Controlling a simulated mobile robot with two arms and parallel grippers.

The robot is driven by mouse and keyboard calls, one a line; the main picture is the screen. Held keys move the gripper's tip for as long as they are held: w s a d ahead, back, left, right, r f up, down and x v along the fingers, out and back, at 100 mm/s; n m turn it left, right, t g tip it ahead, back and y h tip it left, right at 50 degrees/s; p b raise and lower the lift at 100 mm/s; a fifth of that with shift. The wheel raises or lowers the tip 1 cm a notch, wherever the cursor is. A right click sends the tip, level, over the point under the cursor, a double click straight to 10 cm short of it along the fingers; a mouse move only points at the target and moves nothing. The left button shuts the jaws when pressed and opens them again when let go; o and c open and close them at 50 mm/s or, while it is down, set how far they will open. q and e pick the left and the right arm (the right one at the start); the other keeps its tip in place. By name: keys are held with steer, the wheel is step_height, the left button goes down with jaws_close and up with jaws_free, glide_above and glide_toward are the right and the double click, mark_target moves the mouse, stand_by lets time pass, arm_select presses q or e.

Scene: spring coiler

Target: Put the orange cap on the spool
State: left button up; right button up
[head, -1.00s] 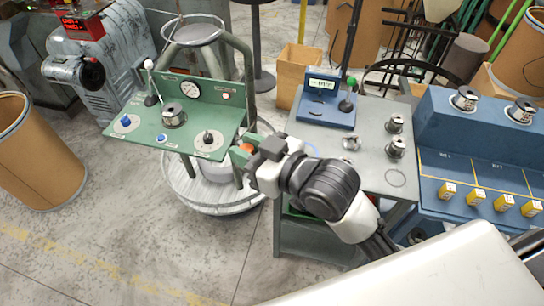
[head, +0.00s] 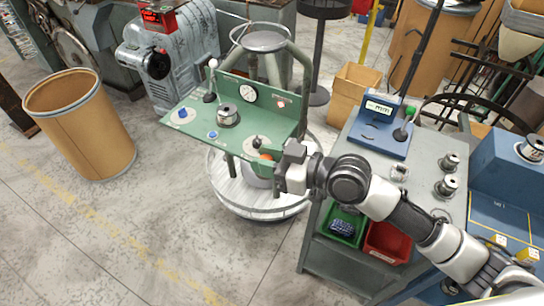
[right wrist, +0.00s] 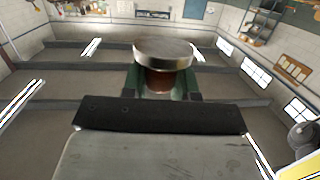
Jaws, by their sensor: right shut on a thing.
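My right gripper (head: 270,163) is shut on the orange cap (head: 265,157), which shows as a small orange patch at the right front edge of the green panel. In the right wrist view, the held piece has an orange-brown body (right wrist: 163,82) under a shiny metal disc (right wrist: 163,52), between green-sided fingers. A metal spool (head: 227,115) stands on the middle of the green panel (head: 190,140), left of and behind the gripper, apart from it. It carries no orange on top. My left gripper is not in view.
The panel carries a gauge (head: 249,93), blue knobs, a dial and a lever. To the right, a grey cart (head: 420,205) holds a blue readout box (head: 381,128) and several metal spools, with green and red bins below. A brown drum (head: 85,130) stands left; the front floor is clear.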

steer(key=shift+d+n+g+y, duration=0.4)
steer(key=shift+d+n+g, duration=0.15)
steer(key=shift+g, duration=0.25)
steer(key=shift+s+d+n+g+y, duration=0.15)
steer(key=shift+d+n+g, duration=0.15)
steer(key=shift+n+g, duration=0.4)
steer(key=shift+s+d+n+g+y, duration=0.15)
steer(key=shift+d+n+g, duration=0.25)
steer(key=shift+g, duration=0.45)
steer(key=shift+s+d+n+g+y, duration=0.1)
steer(key=shift+d+n+g+y, duration=0.15)
steer(key=shift+n+g, duration=0.45)
